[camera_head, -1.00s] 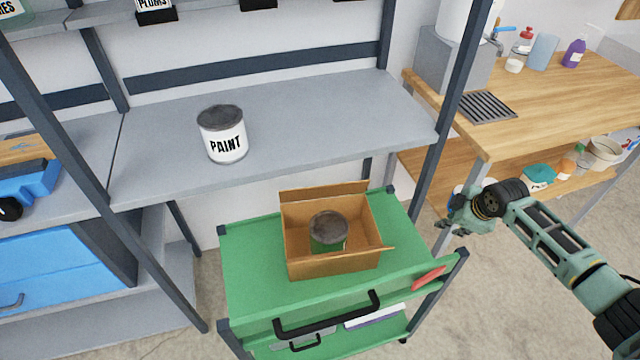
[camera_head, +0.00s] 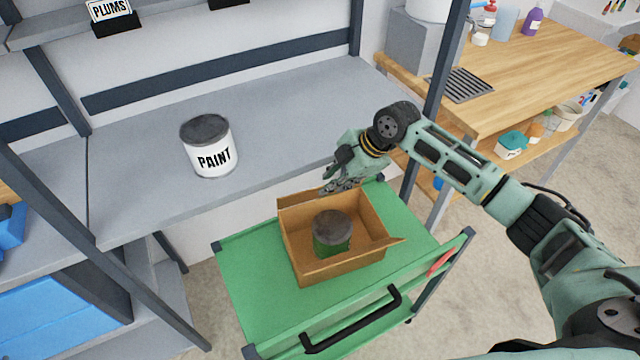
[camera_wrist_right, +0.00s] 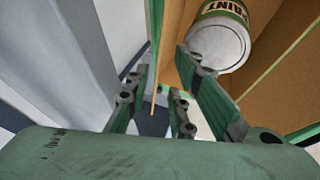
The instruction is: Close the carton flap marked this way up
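The open cardboard carton (camera_head: 345,267) stands on the green cart, with a green paint can (camera_head: 332,235) upright inside. The can also shows in the right wrist view (camera_wrist_right: 220,38). My right gripper (camera_head: 336,187) is at the top of the back flap. In the right wrist view its fingers (camera_wrist_right: 162,78) are apart, with a thin brown edge between them; contact is unclear. My left gripper is not in view.
The green cart top (camera_head: 245,285) has free room left of the carton. A grey shelf (camera_head: 280,125) behind holds a white paint can (camera_head: 209,150). A dark shelf post (camera_head: 436,90) stands close beside my right arm. A wooden bench (camera_head: 545,70) is at the right.

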